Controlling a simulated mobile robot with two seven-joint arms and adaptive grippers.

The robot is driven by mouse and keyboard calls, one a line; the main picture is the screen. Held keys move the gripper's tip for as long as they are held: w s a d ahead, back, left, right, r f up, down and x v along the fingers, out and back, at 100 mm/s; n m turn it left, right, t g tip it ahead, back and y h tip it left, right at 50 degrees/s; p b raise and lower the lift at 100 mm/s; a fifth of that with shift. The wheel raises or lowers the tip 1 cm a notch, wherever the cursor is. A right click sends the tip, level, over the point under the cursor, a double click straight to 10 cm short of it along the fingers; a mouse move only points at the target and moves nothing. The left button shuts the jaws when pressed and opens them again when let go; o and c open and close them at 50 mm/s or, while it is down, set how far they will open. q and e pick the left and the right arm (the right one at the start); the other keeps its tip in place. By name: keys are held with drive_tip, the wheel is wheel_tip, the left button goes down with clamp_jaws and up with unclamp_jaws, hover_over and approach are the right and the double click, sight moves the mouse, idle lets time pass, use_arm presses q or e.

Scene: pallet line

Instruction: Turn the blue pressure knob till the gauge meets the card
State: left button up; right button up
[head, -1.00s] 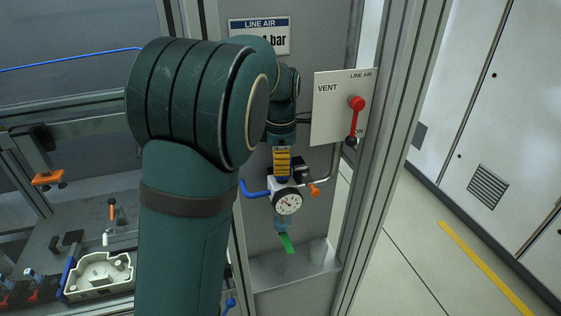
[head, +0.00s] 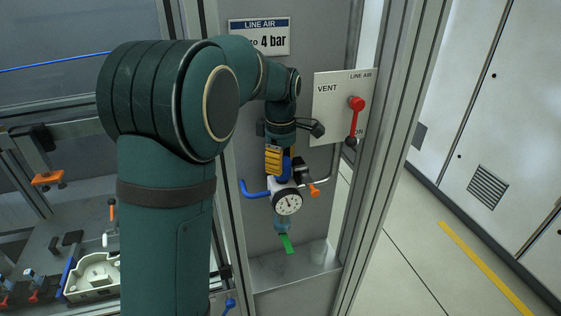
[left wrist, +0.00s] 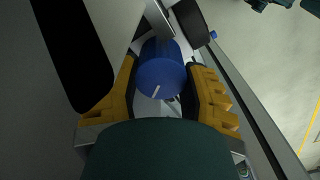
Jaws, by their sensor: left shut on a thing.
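The blue pressure knob (head: 285,170) sits on top of the regulator, just above the round white gauge (head: 288,203). My left gripper (head: 277,161) comes down on the knob from above, with yellow pads along its fingers. In the left wrist view the blue knob (left wrist: 160,76), with a white mark on its face, lies between the two yellow fingers, and the gripper is shut on it. The gauge's needle is too small to read surely. My right gripper is not in view.
A vent plate (head: 330,108) with a red lever (head: 355,118) stands right of my wrist. A pale tray (head: 92,275) lies at lower left.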

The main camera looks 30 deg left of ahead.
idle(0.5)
use_arm(q)
drive_tip(key=o, duration=1.2)
wheel_tip(320, 180, up, 12)
